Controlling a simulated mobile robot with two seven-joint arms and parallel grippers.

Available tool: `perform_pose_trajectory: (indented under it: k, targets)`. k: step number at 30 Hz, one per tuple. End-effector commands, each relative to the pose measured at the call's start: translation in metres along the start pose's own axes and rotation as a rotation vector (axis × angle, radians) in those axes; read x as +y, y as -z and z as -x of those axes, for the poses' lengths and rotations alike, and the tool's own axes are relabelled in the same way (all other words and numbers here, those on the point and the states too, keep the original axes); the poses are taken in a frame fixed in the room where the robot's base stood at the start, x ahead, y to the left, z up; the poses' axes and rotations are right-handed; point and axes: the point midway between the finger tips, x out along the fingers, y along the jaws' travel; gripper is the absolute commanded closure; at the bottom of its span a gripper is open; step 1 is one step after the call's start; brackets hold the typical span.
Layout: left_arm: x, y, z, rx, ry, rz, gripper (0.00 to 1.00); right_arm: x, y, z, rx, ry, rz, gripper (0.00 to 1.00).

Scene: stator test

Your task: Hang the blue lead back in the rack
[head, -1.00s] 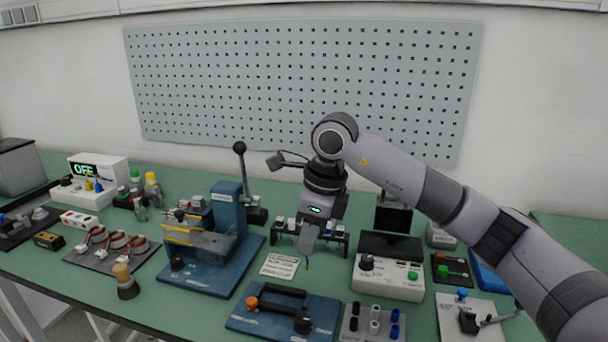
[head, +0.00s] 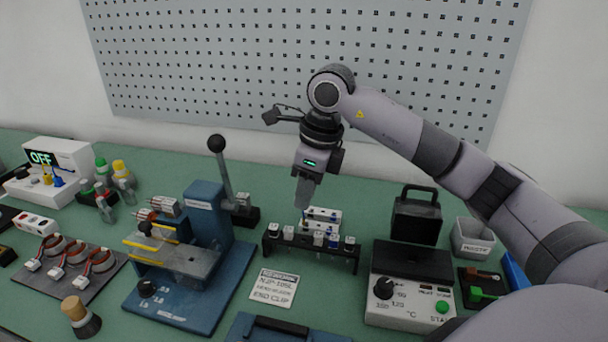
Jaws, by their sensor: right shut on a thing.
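The rack (head: 354,262) is a low black frame in the middle of the bench, with several small white blocks along its top. My right gripper (head: 303,207) points down just above and behind the front row of the rack. It is shut on a thin thing, taken as the blue lead, which is mostly hidden by the fingers and the blocks. A small blue patch (head: 333,240) shows among the blocks, too small to tell whether it belongs to the lead. My left gripper is not in view.
A blue press (head: 208,225) with a tall lever stands left of the rack. A temperature box (head: 412,285) and a dark handled case (head: 416,218) stand to the right. A printed card (head: 273,287) lies in front. A tester reading OFF (head: 62,165) is far left.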

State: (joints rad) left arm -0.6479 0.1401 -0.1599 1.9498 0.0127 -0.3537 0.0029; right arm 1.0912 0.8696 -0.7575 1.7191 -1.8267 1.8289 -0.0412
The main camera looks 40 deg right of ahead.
Motion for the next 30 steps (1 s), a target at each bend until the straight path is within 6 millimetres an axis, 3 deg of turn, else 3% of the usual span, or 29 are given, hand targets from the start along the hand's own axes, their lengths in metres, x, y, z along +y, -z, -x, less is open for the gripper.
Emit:
perform_pose_trajectory:
  k: [11, 21, 23, 30]
  targets:
    - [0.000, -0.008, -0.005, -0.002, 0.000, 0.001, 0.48, 0.000, 0.002, -0.010, 0.000, -0.001, 0.001, 1.00]
    - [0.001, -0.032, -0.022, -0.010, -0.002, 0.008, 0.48, 0.001, 0.009, -0.046, 0.000, -0.001, 0.001, 1.00]
    - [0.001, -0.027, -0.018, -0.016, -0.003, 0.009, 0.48, 0.000, 0.008, -0.039, -0.001, 0.000, 0.001, 1.00]
    - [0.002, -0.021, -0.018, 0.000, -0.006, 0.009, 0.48, 0.000, 0.008, -0.043, 0.000, 0.000, 0.000, 1.00]
